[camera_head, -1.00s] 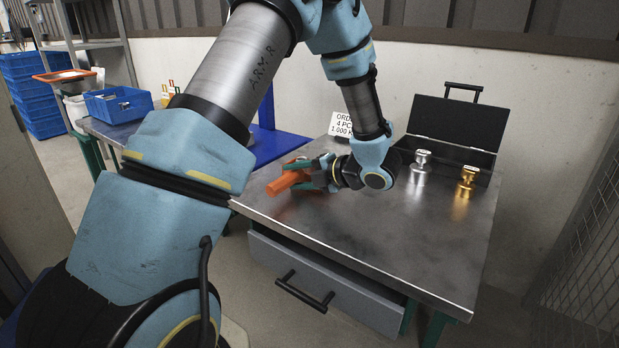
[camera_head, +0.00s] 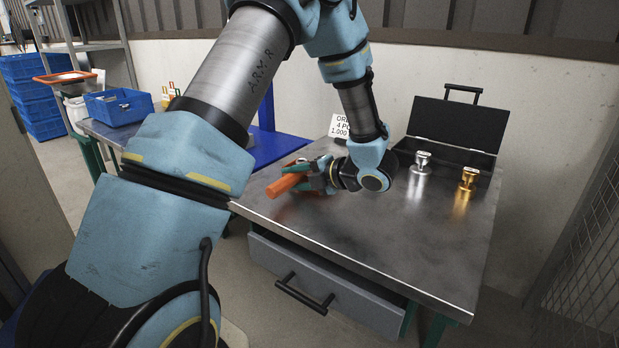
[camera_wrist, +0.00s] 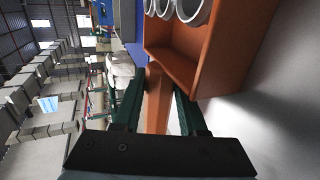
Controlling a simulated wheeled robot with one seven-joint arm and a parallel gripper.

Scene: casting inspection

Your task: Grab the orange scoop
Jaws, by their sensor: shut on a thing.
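The orange scoop (camera_head: 285,185) is at the left side of the metal table in the head view. In the wrist view it is large, with an orange box-shaped body (camera_wrist: 207,50) and a handle (camera_wrist: 158,100) running down between the green fingers. My gripper (camera_wrist: 152,90) is shut on that handle. In the head view my gripper (camera_head: 318,175) is low over the table; whether the scoop touches the table is hard to tell. Grey rings (camera_wrist: 195,8) show at the scoop's open end, cut off by the picture's top edge.
A silver weight (camera_head: 421,162) and a brass weight (camera_head: 466,178) stand right of my gripper, before an open black case (camera_head: 455,125). A white sign (camera_head: 339,126) stands behind. The table's front (camera_head: 370,240) is clear. A blue bin (camera_head: 118,106) is at the left.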

